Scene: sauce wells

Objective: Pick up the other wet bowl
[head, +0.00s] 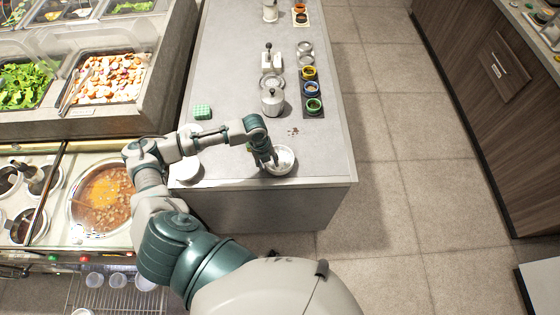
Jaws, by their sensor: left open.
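A white bowl (286,165) stands near the front edge of the grey counter, right of centre. My left gripper (268,160) reaches down at the bowl's left side, with its fingers open around or beside the rim; I cannot tell which, or whether they touch it. The gripper hides part of the bowl. Other white round dishware (186,170) sits at the counter's left front corner, partly hidden by my left arm. Whether either is wet is too small to tell. My right gripper is not in view.
A dark tray of small coloured-rim sauce cups (313,105) lies behind the bowl, with metal-lidded containers (272,100) beside it. A green sponge (202,112) lies at the counter's left edge. A soup pot (103,197) is at left. The floor at right is clear.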

